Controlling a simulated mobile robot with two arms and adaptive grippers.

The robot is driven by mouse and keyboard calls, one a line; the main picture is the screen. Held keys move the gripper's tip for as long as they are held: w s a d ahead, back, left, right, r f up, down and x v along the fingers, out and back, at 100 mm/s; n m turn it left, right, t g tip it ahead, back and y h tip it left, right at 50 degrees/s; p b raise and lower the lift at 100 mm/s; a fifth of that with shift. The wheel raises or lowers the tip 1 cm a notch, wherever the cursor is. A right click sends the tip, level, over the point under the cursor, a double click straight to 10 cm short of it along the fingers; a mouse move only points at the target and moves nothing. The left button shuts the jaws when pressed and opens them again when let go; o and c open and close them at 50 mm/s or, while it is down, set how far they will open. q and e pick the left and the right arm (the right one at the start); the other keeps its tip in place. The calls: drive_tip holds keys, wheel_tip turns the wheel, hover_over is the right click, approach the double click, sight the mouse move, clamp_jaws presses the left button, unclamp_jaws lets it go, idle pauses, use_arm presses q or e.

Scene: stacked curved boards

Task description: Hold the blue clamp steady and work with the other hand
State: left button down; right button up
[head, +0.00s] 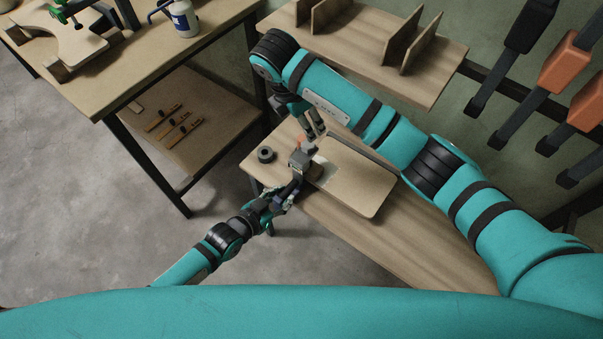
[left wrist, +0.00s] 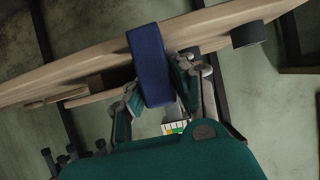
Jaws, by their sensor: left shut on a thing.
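The blue clamp (left wrist: 150,65) is a dark blue bar standing across the edge of the wooden bench in the left wrist view. My left gripper (left wrist: 160,85) has its fingers on both sides of the bar and is shut on it. In the head view my left gripper (head: 284,200) is at the bench's front edge, and little of the clamp shows there. A curved board (head: 358,178) lies on the bench beside it. My right gripper (head: 314,124) reaches down over a grey block (head: 299,160) with an orange part; its fingertips are too small to read.
A dark round roll (head: 265,155) sits at the bench's left end. A shelf (head: 372,48) with upright boards is behind. Another table (head: 110,75) at left holds a white-and-blue container (head: 184,18). Orange and black clamps (head: 556,62) hang at right. Open floor lies at left.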

wheel_tip(320, 180, up, 5)
hover_over(308, 144)
drive_tip(key=shift+s+a+f, duration=0.1)
drive_tip(key=shift+s+a, duration=0.05)
drive_tip(key=shift+a, duration=0.05)
idle(0.5)
wheel_tip(308, 144, down, 5)
drive_tip(key=n+y, duration=0.1)
drive_tip(key=n, duration=0.2)
drive_tip(key=n+g+y, duration=0.1)
drive_tip(key=n, duration=0.2)
drive_tip(key=n+g, duration=0.1)
drive_tip(key=n, duration=0.2)
drive_tip(key=shift+n+y, duration=0.4)
drive_tip(key=shift+d+f, duration=0.1)
drive_tip(key=shift+d, duration=0.05)
drive_tip(key=shift+d+f, duration=0.1)
drive_tip(key=shift+f, duration=3.8)
